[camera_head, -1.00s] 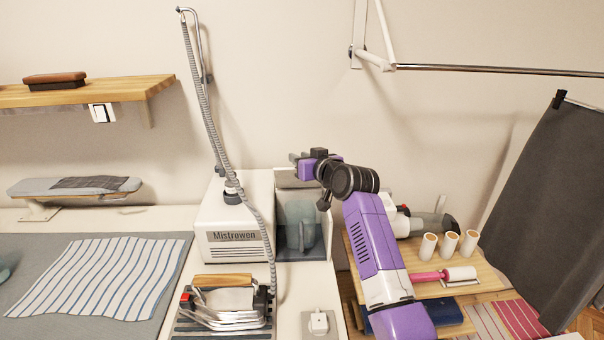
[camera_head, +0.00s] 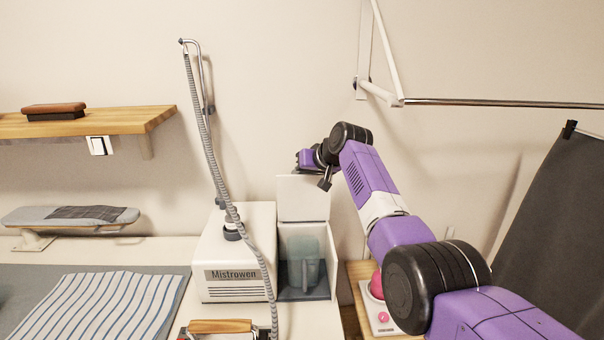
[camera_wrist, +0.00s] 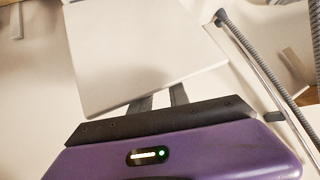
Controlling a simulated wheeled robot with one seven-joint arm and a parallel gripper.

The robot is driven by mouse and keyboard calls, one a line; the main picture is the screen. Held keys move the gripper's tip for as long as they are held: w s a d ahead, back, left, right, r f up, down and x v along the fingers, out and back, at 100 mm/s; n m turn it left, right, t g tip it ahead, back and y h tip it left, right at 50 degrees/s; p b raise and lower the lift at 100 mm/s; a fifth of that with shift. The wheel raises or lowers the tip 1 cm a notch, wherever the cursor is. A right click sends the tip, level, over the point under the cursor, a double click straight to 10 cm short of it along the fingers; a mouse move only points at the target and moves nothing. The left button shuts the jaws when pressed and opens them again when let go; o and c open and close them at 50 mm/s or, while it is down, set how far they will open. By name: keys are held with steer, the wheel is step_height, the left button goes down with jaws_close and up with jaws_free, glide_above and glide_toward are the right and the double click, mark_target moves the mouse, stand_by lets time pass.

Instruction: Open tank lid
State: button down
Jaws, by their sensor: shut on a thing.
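The steam station "Mistrowen" (camera_head: 236,255) stands on the white counter. The clear water tank (camera_head: 301,262) sits at its right side, open at the top. The white tank lid (camera_head: 303,198) stands about upright above the back of the tank. My gripper (camera_head: 300,171) is at the lid's top edge, shut on it. In the wrist view the lid (camera_wrist: 135,45) is a broad white panel, and the fingers of my gripper (camera_wrist: 160,98) reach its edge. The fingertips are partly hidden by the lid.
A grey hose (camera_head: 208,130) on a metal stand rises left of the tank. An iron with a wooden handle (camera_head: 222,327) is at the front. A wall rail (camera_head: 500,103) and a dark hanging cloth (camera_head: 550,230) are at the right. The wall behind the lid is close.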

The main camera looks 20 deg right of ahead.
steer(key=shift+d+f+g, duration=0.2)
steer(key=shift+d+f, duration=0.05)
steer(key=shift+f, duration=0.3)
steer(key=shift+d+f+g, duration=0.2)
steer(key=shift+d+f, duration=0.05)
steer(key=shift+f, duration=0.25)
stand_by(0.7)
steer(key=c, duration=1.2)
jaws_free()
steer(key=shift+w, duration=0.1)
steer(key=shift+d, duration=0.15)
step_height(320, 180, up, 9)
steer(key=s+d+p, duration=0.1)
steer(key=d+p, duration=0.1)
steer(key=p, duration=0.4)
steer(key=shift+s+d+p, duration=0.25)
steer(key=shift+d+p, duration=0.1)
steer(key=shift+d, duration=0.05)
steer(key=shift+r, duration=0.1)
step_height(320, 180, up, 20)
steer(key=b, duration=0.1)
